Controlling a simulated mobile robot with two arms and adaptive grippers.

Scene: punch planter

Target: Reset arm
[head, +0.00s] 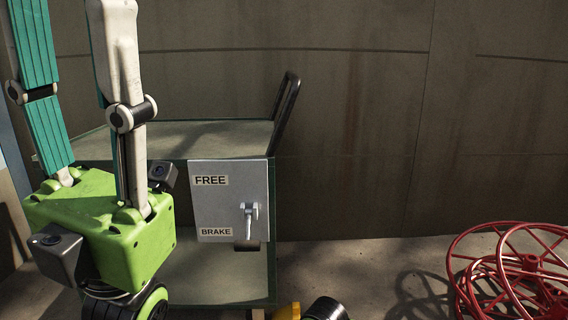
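No gripper fingers can be made out in the head view. A green housing (110,228) hangs at the left on teal links (47,120) and white links (118,60), with a black wheel-like joint below it. It may be part of my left arm, but I cannot tell for certain. It covers the left part of a cart (200,142). The cart's grey panel (215,205) reads FREE at the top and BRAKE at the bottom. Its lever (249,225) points down, with its dark grip beside the BRAKE label.
The cart has a raised dark push handle (287,105) at its right. A stack of red wheel-like reels (515,270) stands on the floor at the right. A yellow and black object (318,311) is cut off at the bottom edge. A concrete wall (360,110) closes the back.

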